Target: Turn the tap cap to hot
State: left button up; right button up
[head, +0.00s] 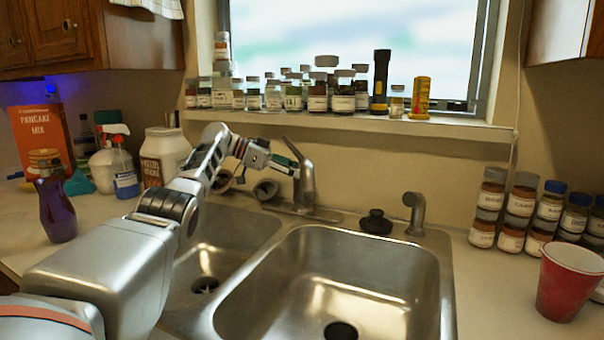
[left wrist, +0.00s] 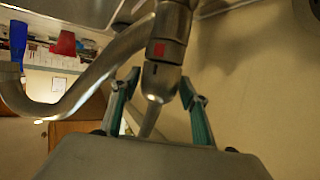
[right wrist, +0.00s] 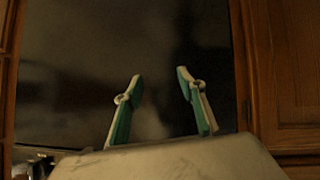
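The metal tap (head: 307,188) stands behind the sink, between the two basins. In the left wrist view its cap (left wrist: 162,82) has a red mark, and the curved spout runs off to the left. My left gripper (head: 292,165) is at the upper part of the tap. In the left wrist view my left gripper (left wrist: 159,82) is open, with one finger on each side of the cap. The right finger looks very close to it; I cannot tell if it touches. My right gripper (right wrist: 160,76) is open and empty, and not in the head view.
The double sink (head: 290,250) is empty. A dark stopper (head: 376,222) and a short side spout (head: 414,212) stand right of the tap. Jars and a red cup (head: 568,284) are at right. A purple bottle (head: 54,208) is at left. Bottles line the windowsill.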

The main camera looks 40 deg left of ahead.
pick_arm(q)
jog(key=shift+f, duration=0.1)
jog(key=v, duration=0.7)
jog(key=shift+s, duration=0.2)
jog(key=shift+a, duration=0.1)
dwell(0.3)
